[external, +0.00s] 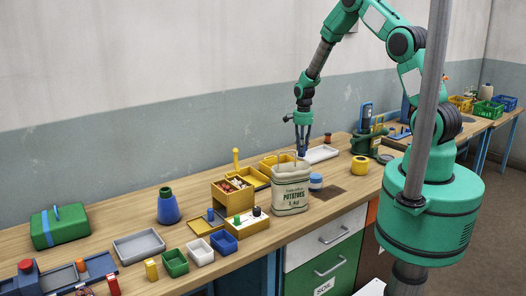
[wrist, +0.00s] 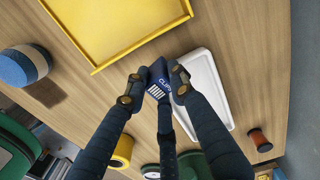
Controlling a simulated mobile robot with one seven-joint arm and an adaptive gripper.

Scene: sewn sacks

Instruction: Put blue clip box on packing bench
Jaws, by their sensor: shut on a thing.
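The blue clip box (wrist: 159,80), with "CLIPS" lettering and a white striped face, is between the fingertips of my gripper (wrist: 153,88) in the wrist view. My gripper is shut on it. In the external view my gripper (external: 301,146) points down over the long wooden bench (external: 345,190), just behind the potato sack (external: 290,188). I cannot make out the clip box there. In the wrist view the box appears between a yellow tray (wrist: 112,28) and a white tray (wrist: 207,88); its height above the wood is unclear. The pictures do not show which bench is the packing bench.
A blue-and-white jar (external: 316,181), a yellow roll (external: 360,165) and a brown spool (wrist: 260,140) stand nearby. Yellow drawers (external: 232,193) and small bins (external: 200,252) crowd the left. Crates (external: 487,112) stand on a far bench. Bare wood shows at the front right.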

